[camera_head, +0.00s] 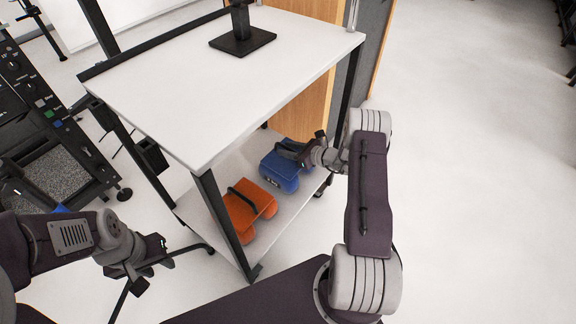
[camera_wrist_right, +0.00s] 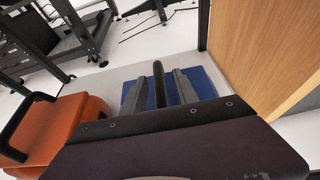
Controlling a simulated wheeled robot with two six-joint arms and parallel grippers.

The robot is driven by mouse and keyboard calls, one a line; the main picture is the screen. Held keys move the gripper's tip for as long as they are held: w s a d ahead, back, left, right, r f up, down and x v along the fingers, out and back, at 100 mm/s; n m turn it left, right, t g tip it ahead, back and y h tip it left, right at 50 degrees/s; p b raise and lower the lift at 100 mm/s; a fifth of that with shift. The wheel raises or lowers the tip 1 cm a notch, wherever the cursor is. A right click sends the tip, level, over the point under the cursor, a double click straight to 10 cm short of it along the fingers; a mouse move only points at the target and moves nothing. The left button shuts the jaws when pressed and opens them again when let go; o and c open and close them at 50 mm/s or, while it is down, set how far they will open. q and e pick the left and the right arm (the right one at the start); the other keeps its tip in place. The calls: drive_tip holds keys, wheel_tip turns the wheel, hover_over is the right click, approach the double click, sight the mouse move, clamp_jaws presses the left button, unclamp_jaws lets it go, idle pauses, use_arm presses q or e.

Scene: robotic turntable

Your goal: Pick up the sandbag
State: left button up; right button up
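A blue sandbag (camera_head: 283,172) with a black strap handle lies on the lower shelf of the white table. In the right wrist view the blue sandbag (camera_wrist_right: 208,82) is partly hidden by my fingers. My right gripper (camera_head: 291,150) is at the blue sandbag's handle; in the wrist view its grey fingers (camera_wrist_right: 159,90) stand on both sides of the black handle, with narrow gaps showing. An orange sandbag (camera_head: 240,222) lies beside it on the shelf, nearer my left side; it also shows in the wrist view (camera_wrist_right: 60,130). My left gripper (camera_head: 158,268) is open and empty, left of the table.
The white tabletop (camera_head: 200,85) overhangs the lower shelf (camera_head: 272,226), with black legs at the corners. A black stand (camera_head: 242,38) is on the top. A wooden panel (camera_head: 308,112) stands behind the shelf. Black equipment (camera_head: 35,110) is at the left. The floor at right is clear.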

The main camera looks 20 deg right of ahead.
clamp_jaws()
idle(1.1)
drive_tip(key=shift+r, duration=0.15)
